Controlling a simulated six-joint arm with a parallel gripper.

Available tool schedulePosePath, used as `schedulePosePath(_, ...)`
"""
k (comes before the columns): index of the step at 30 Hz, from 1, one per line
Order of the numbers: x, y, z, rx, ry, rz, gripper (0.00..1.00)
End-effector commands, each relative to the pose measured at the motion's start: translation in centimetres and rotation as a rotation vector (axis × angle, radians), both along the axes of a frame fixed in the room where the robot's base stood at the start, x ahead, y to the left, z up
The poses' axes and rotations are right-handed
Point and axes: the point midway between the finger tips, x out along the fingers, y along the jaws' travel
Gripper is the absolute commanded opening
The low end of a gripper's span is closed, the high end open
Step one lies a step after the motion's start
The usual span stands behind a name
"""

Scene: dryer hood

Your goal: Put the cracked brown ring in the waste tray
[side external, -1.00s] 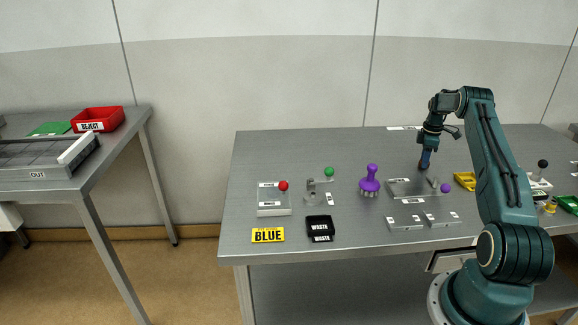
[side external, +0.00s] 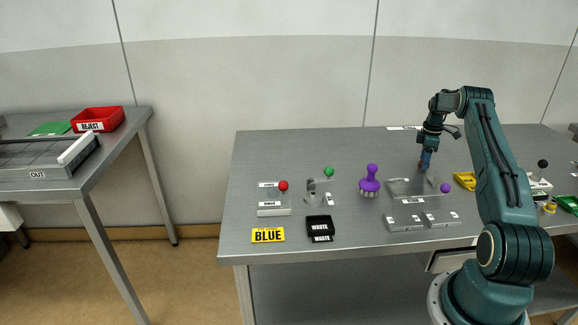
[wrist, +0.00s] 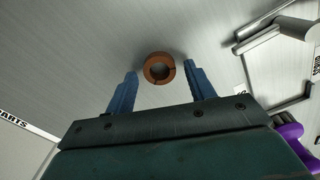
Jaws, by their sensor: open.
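The brown ring (wrist: 159,68) lies on the grey metal table in the wrist view, with a dark line across its band. My gripper (wrist: 160,78) is open, with one blue finger on each side of the ring near the fingertips. A gap shows between the ring and each finger. In the side view my gripper (side external: 424,165) points down at the back of the table, and the ring is hardly visible at its tips. The black waste tray (side external: 320,222) stands near the table's front edge, left of the arm, with white WASTE labels.
Right of the ring is a metal fixture (wrist: 262,40).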

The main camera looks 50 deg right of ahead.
Motion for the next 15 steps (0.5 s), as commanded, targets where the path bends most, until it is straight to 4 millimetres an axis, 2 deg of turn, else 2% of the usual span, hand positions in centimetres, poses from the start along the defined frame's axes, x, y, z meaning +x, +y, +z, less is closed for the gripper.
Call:
schedulePosePath(8, 0.0, -0.1, 2.8, -0.004, -0.002, 0.000, 0.54)
schedulePosePath(15, 0.0, -0.1, 6.7, -0.004, -0.002, 0.000, 0.54)
